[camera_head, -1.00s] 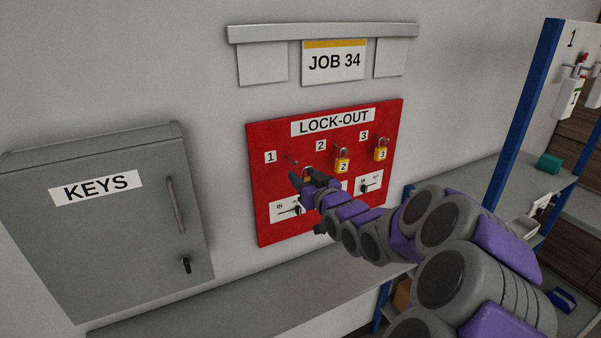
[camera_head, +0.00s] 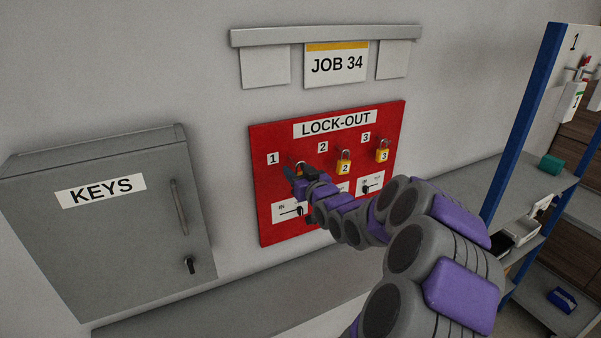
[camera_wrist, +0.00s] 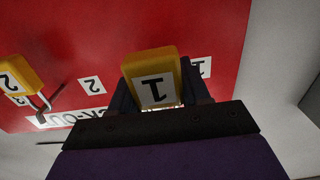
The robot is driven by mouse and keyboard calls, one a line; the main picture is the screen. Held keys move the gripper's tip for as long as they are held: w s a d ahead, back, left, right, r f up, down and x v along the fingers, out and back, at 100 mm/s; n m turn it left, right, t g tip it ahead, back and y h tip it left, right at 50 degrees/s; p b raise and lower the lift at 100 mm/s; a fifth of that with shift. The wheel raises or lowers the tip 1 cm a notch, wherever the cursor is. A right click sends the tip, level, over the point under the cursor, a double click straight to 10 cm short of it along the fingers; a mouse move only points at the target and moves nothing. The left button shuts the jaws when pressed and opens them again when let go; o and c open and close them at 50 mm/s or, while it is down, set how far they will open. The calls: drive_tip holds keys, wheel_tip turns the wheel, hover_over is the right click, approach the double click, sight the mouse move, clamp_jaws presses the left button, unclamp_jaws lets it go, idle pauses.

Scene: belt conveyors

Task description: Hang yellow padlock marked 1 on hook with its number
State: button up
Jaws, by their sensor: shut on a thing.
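The yellow padlock marked 1 (camera_wrist: 152,70) shows upside down in the wrist view, between the fingers of my gripper (camera_wrist: 158,95). My gripper (camera_head: 302,174) is shut on it, in front of the red LOCK-OUT board (camera_head: 268,222), below and right of the number 1 label (camera_head: 273,158). In the head view the padlock is mostly hidden by the gripper; its shackle shows just above the fingers, at hook 1. I cannot tell whether the shackle is around the hook or only beside it.
Padlock 2 (camera_head: 344,167) and padlock 3 (camera_head: 382,155) hang on their hooks to the right, close to my gripper. Switch plates (camera_head: 289,211) sit below. A grey KEYS cabinet (camera_head: 110,235) is at left, a shelf rack with a blue post (camera_head: 522,120) at right.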

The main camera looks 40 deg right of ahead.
drive_tip(key=shift+p+x, duration=0.55)
drive_tip(key=shift+x, duration=0.9)
drive_tip(key=shift+f, duration=0.2)
